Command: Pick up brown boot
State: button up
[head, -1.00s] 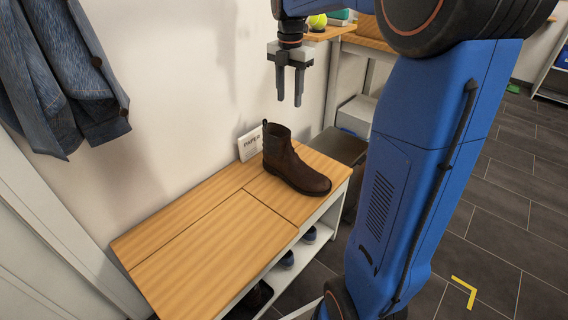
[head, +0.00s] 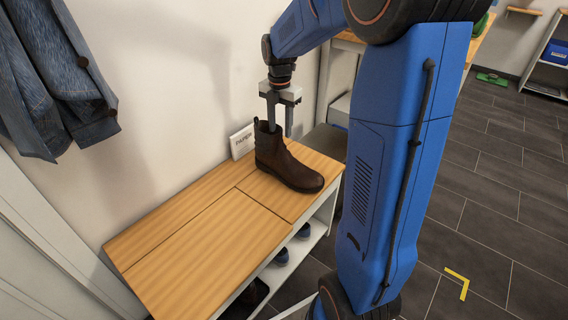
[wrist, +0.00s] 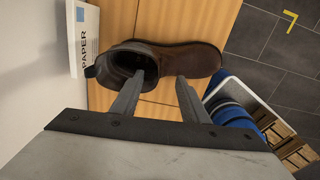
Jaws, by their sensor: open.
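The brown boot (head: 287,166) stands upright on the wooden top of the shoe bench (head: 195,243), near its far right end, toe toward the right. It also shows in the wrist view (wrist: 190,58), seen from above with its dark opening visible. My gripper (head: 281,132) points down at the boot's shaft. Its fingers are spread and nothing is held. In the wrist view my gripper (wrist: 160,78) has one fingertip over the boot's opening and the other beside the shaft, on the toe side. I cannot tell whether either finger touches the boot.
A white box marked PAPER (head: 242,142) stands behind the boot near the wall. A denim jacket (head: 55,80) hangs at the left. Blue shoes (head: 303,230) sit on the shelf below the bench top. The bench top's front left part is clear.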

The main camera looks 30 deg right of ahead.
aim_at(281, 133)
notch_tip(281, 133, down, 5)
jog(key=shift+d+r, duration=0.1)
dwell(0.3)
grip_shut()
dwell(1.3)
